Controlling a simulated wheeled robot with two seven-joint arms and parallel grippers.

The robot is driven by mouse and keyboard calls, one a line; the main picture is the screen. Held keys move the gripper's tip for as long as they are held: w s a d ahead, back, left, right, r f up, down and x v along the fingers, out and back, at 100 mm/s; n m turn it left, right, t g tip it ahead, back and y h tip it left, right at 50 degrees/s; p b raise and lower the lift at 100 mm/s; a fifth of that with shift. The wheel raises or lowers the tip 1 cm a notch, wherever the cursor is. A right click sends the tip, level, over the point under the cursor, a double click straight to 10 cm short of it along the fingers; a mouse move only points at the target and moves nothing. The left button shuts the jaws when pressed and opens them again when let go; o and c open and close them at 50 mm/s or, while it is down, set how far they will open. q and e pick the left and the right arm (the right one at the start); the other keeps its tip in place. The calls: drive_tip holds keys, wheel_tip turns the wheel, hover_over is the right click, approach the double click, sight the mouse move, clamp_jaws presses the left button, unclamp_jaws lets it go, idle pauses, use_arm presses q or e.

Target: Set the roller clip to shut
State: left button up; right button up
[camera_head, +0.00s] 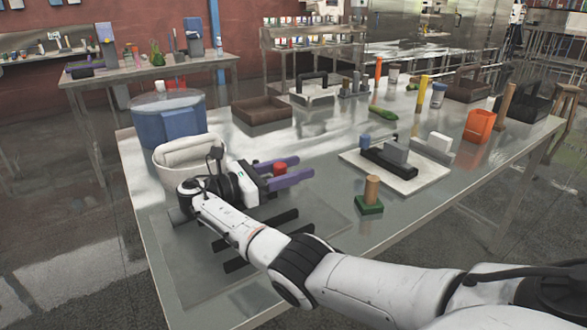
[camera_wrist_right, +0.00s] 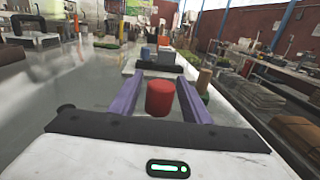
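I cannot tell for certain which part is the roller clip. My right gripper (camera_head: 288,171) is low over the near left of the table, its two purple fingers spread apart. A red cylinder (camera_wrist_right: 160,98) stands between the fingers in the right wrist view, with a gap on each side. Its top (camera_head: 280,168) shows between them in the head view. Several dark bars (camera_head: 277,219) lie below the gripper, partly hidden by my right arm. A white board (camera_head: 410,184) to the right carries a black rail, a grey block (camera_head: 395,151) and a blue cylinder (camera_head: 365,141). My left gripper is out of view.
A white bin (camera_head: 190,153) and a blue container (camera_head: 168,122) stand behind the gripper. A wooden peg (camera_head: 371,188) on a green base stands to the right. A brown tray (camera_head: 262,110) and an orange cup (camera_head: 479,126) are farther off. The table between gripper and peg looks clear.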

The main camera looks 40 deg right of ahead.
sight(274, 175)
drive_tip(key=b+v, duration=0.4)
drive_tip(key=v, duration=0.4)
drive_tip(key=shift+w+a+f, duration=0.1)
drive_tip(key=shift+a+f, duration=0.05)
drive_tip(key=shift+a, duration=0.05)
drive_tip(key=shift+w+a+b, duration=0.2)
drive_tip(key=shift+a+b, duration=0.4)
drive_tip(key=shift+b, duration=0.1)
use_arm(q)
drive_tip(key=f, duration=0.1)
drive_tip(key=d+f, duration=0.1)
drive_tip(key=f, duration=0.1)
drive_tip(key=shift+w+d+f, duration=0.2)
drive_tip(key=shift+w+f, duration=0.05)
use_arm(e)
drive_tip(key=shift+a, duration=0.3)
